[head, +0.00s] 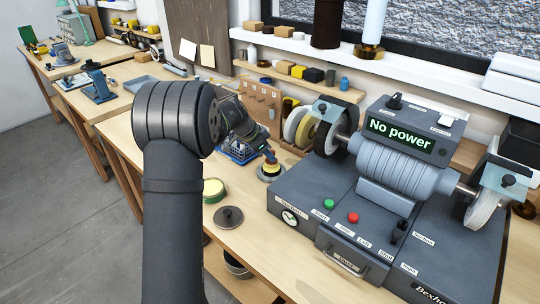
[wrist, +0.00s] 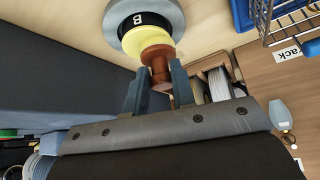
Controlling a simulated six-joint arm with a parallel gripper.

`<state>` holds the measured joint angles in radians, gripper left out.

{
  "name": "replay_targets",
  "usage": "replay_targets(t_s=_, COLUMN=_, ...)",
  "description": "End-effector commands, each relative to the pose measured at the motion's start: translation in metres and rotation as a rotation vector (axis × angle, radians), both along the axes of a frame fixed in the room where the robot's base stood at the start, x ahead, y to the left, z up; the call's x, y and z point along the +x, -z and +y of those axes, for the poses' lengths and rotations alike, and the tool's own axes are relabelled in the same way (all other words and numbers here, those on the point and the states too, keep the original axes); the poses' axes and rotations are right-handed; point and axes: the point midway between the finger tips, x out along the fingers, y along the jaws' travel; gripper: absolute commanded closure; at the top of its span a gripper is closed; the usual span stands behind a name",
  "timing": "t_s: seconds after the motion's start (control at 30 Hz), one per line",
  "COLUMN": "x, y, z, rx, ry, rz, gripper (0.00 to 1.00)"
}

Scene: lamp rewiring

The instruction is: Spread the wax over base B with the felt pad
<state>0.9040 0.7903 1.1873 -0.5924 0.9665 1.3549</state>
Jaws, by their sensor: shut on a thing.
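Base B (wrist: 175,12) is a grey disc with a dark raised centre marked "B", at the top of the wrist view. In the head view base B (head: 263,177) sits on the bench left of the grey machine. My gripper (wrist: 158,75) is shut on the brown handle of the felt pad (wrist: 148,40), whose yellow face points toward the base's centre. The pad overlaps the base in view; I cannot tell whether they touch. In the head view the gripper (head: 265,149) is above the base. Any wax on the base is hidden or too small to see.
The large machine (head: 385,180) reading "No power" fills the right. A blue wire basket (head: 240,151) stands behind the base.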

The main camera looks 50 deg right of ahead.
Motion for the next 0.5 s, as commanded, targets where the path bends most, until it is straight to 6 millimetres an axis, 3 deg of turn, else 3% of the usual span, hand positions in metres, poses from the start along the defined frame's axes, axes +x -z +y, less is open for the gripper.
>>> replay_targets(t_s=0.23, x=0.005, y=-0.001, z=0.01, rx=0.001, ry=0.0, rz=0.001, gripper=1.0)
replay_targets(t_s=0.3, x=0.005, y=-0.021, z=0.01, rx=-0.003, ry=0.002, rz=-0.004, gripper=1.0)
replay_targets(t_s=0.5, x=0.004, y=-0.034, z=0.01, rx=-0.001, ry=0.0, rz=-0.001, gripper=1.0)
